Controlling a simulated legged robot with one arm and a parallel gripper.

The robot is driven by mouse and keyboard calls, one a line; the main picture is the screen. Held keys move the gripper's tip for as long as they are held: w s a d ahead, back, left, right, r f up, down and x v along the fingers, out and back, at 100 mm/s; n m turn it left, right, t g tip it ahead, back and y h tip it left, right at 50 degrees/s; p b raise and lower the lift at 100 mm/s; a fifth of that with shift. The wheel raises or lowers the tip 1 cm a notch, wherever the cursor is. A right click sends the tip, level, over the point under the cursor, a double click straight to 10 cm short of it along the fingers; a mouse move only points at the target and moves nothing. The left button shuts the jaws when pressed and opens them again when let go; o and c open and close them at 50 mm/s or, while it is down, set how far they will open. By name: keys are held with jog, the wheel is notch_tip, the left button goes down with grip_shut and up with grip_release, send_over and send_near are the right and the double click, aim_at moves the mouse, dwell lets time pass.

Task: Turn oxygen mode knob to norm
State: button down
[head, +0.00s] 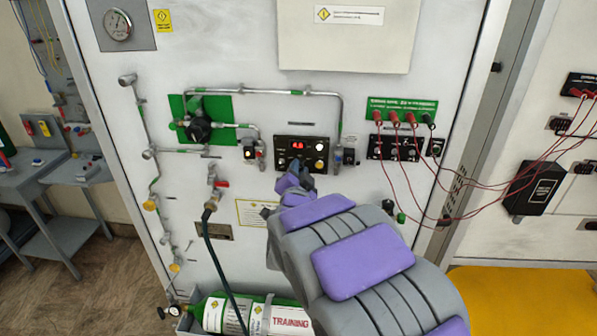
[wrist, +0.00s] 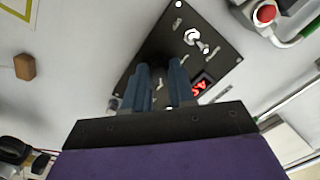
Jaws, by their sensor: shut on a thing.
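The black oxygen control panel (head: 279,149) is on the white trainer wall, with a red lit display (head: 298,146) and small controls. In the wrist view the panel (wrist: 222,47) shows tilted, with a silver toggle (wrist: 193,37) and the display (wrist: 199,86). My gripper (head: 297,172) is at the panel's lower edge. In the wrist view its two blue fingers (wrist: 162,72) are closed around a dark knob (wrist: 166,46) on the panel. The fingers hide most of the knob, and I cannot read its pointer or labels.
A regulator on a green plate (head: 201,128) and metal pipes are at left of the panel. At right, red leads (head: 405,132) hang from a terminal panel. A green training cylinder (head: 245,314) lies below. A red button (wrist: 265,14) is near the panel.

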jog(key=shift+r+n+p, duration=0.15)
jog(key=shift+n+p, duration=0.25)
jog(key=shift+p, duration=0.2)
jog(key=shift+a+r+n+h+p, duration=0.1)
jog(key=shift+n+h+p, duration=0.15)
jog(key=shift+n+p, duration=3.95)
jog(key=shift+a+r+n+h+p, duration=0.2)
jog(key=shift+n+p, duration=2.05)
jog(key=shift+n, duration=3.75)
jog(key=shift+d+f, duration=0.1)
jog(key=shift+f, duration=0.1)
